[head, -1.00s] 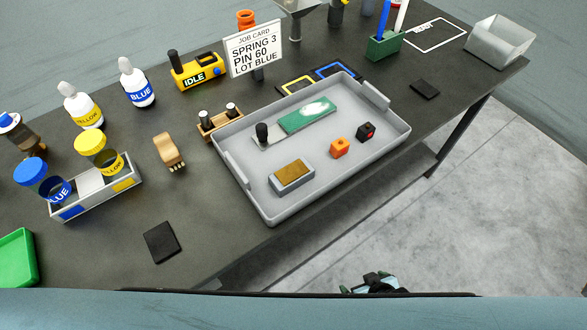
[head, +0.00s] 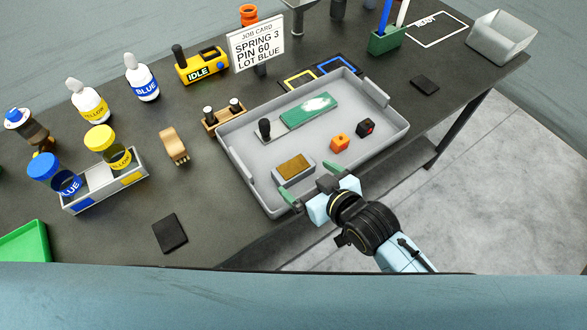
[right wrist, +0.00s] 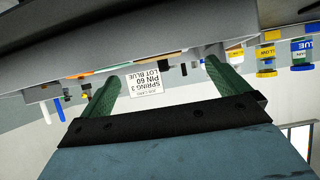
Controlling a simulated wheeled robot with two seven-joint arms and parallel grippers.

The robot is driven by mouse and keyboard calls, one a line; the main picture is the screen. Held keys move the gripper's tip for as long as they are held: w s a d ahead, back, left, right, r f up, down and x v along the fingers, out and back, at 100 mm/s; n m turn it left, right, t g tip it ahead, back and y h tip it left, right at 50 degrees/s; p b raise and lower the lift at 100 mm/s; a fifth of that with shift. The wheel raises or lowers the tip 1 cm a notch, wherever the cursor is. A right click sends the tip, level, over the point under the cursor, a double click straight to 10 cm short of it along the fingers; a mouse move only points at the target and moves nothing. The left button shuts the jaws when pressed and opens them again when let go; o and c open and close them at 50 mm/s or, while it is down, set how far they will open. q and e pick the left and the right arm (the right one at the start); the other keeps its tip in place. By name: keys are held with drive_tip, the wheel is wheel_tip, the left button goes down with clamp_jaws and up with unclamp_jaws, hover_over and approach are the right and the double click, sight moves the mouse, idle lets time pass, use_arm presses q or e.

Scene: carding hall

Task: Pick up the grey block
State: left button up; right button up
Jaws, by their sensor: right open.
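The grey block (head: 296,179) has a brown top and lies in the front left part of the grey tray (head: 392,138) on the dark table. My right gripper (head: 314,184) is open and empty. Its green fingers are at the tray's front rim, on the near side of the block and pointing towards it. I see no contact with the block. In the right wrist view the open fingers (right wrist: 165,85) show with nothing between them, and I cannot make out the block there. My left gripper is not in view.
A wooden peg holder (head: 223,117) stands behind the tray's left side. A black pad (head: 170,233) lies to the left on clear table.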

sight(295, 168)
drive_tip(key=b+x, duration=0.1)
drive_tip(key=x, duration=0.8)
drive_tip(key=shift+w+f, duration=0.1)
drive_tip(key=shift+w, duration=0.2)
drive_tip(key=c, duration=1)
wheel_tip(295, 168, up, 10)
drive_tip(key=shift+r+p, duration=0.1)
drive_tip(key=shift+p, duration=0.65)
drive_tip(key=shift+c, duration=0.2)
drive_tip(key=s+d+r+m+t+h+b, duration=0.1)
drive_tip(key=d+r+m+h+b, duration=0.2)
drive_tip(key=d, duration=0.8)
drive_tip(key=s+d+r+m+t+h+b, duration=0.1)
drive_tip(key=d+r+m+h+b, duration=0.2)
drive_tip(key=d, duration=0.8)
drive_tip(key=shift+d+m+t+h, duration=0.2)
drive_tip(key=shift+m+t+h, duration=0.1)
drive_tip(key=shift+m+h, duration=0.3)
